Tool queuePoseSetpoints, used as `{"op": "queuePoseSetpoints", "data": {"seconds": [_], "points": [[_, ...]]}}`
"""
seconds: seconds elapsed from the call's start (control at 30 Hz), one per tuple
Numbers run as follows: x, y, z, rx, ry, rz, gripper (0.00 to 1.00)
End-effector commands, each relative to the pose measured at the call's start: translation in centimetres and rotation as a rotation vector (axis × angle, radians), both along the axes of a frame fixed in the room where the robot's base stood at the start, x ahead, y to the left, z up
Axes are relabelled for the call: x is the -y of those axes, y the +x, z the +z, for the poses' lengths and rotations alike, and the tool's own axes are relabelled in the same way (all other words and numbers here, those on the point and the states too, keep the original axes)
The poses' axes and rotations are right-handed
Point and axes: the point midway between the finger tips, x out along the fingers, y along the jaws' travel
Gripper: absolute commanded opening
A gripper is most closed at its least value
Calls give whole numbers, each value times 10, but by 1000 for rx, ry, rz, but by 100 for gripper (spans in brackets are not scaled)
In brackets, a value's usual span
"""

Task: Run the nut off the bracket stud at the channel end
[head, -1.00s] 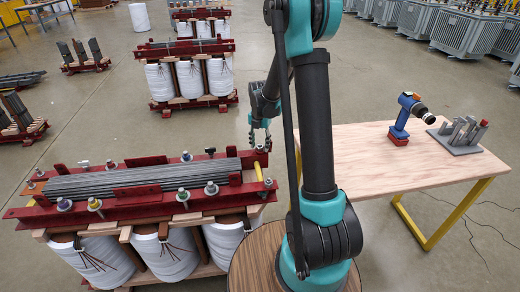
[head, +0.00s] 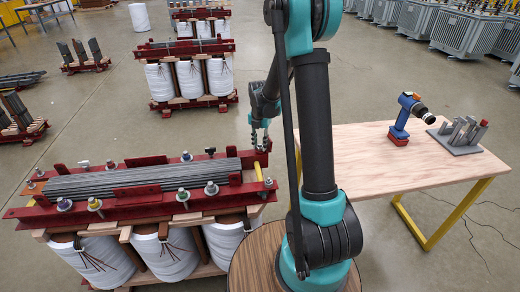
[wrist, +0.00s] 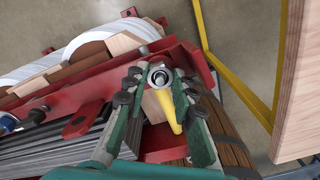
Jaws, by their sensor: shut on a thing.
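My gripper (head: 259,141) is at the far right end of the red channel (head: 120,208) on the core frame. In the wrist view my gripper (wrist: 160,76) has a finger on each side of the grey metal nut (wrist: 159,75) and is shut on it. The nut's round opening faces the camera, with the stud end in it. In the head view the fingers hide the nut. The bracket under the nut is mostly hidden; red steel (wrist: 185,55) shows around it.
A yellow bar (wrist: 168,108) and a wooden block lie close beside the nut. Grey laminations (head: 150,178) and several studs with nuts line the frame. A wooden table (head: 360,165) to the right holds a blue drill (head: 402,115) and a grey fixture (head: 457,140).

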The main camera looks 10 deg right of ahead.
Motion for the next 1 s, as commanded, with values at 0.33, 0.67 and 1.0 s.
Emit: {"op": "queuePoseSetpoints", "data": {"seconds": [0.33, 0.67, 1.0], "points": [[0, 0, 0, 0, 0, 0, 0], [0, 0, 0, 0, 0, 192, 0], [0, 0, 0, 0, 0, 405, 0]]}}
